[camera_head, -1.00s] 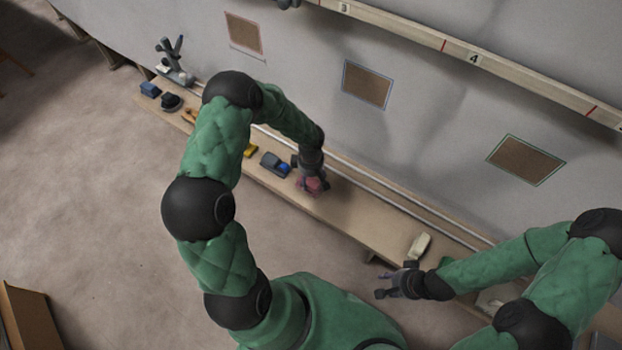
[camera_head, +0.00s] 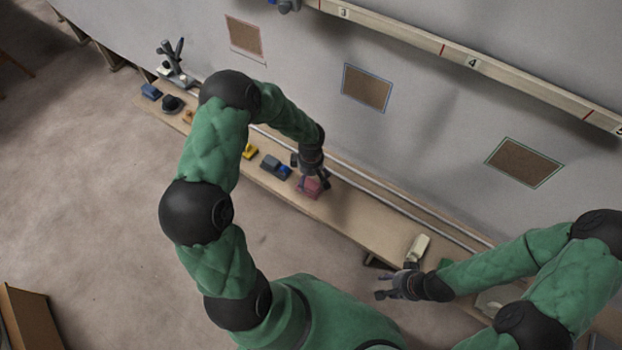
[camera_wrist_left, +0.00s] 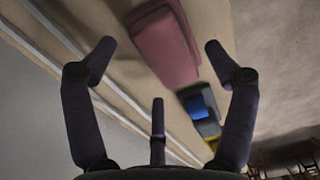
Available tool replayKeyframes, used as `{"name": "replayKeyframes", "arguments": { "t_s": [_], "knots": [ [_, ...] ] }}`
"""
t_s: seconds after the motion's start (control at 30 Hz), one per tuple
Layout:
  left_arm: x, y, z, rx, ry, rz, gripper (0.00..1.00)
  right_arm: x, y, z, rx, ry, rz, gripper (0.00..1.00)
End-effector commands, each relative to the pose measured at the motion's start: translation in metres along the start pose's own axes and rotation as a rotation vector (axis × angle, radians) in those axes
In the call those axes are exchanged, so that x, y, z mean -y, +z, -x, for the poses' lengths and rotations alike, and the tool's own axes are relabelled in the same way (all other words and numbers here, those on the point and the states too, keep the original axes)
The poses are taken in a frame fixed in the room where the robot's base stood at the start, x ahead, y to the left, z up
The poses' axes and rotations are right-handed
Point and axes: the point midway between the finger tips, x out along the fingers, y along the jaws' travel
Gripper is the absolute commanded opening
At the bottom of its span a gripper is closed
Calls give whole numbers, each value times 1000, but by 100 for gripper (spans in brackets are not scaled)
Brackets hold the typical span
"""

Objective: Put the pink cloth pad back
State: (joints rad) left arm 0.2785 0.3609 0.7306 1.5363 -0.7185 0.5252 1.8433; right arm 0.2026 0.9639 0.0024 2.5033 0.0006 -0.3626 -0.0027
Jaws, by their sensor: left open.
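The pink cloth pad (camera_head: 309,188) lies on the narrow wooden bench along the wall. It also shows in the left wrist view (camera_wrist_left: 160,42), just beyond the fingertips. My left gripper (camera_head: 314,182) is just above the pad in the head view, and in the left wrist view its fingers (camera_wrist_left: 160,62) are spread apart with nothing between them. My right gripper (camera_head: 384,288) hangs in front of the bench's lower right part, its fingers apart and empty.
A grey and blue tool (camera_head: 275,166) and a yellow item (camera_head: 249,152) lie left of the pad. A cream-coloured object (camera_head: 417,246) lies farther right on the bench (camera_head: 360,226). Framed brown panels (camera_head: 367,88) are on the wall. The bench between pad and cream object is clear.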

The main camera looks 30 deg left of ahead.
Motion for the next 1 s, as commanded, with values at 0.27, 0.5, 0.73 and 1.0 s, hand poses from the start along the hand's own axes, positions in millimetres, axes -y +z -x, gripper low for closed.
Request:
{"name": "replayKeyframes", "arguments": {
  "t_s": [0.27,0.5,0.73,1.0],
  "knots": [
    [0,0,62,-1,2,1,85,8,1,22,0,0,0,40],
    [0,0,94,0,2,2,85,11,1,31,0,0,0,40],
    [5,14,91,34,-2,-61,85,12,1,33,0,0,0,40],
    [43,101,34,232,68,-488,85,12,1,32,0,0,0,40]
  ]
}}
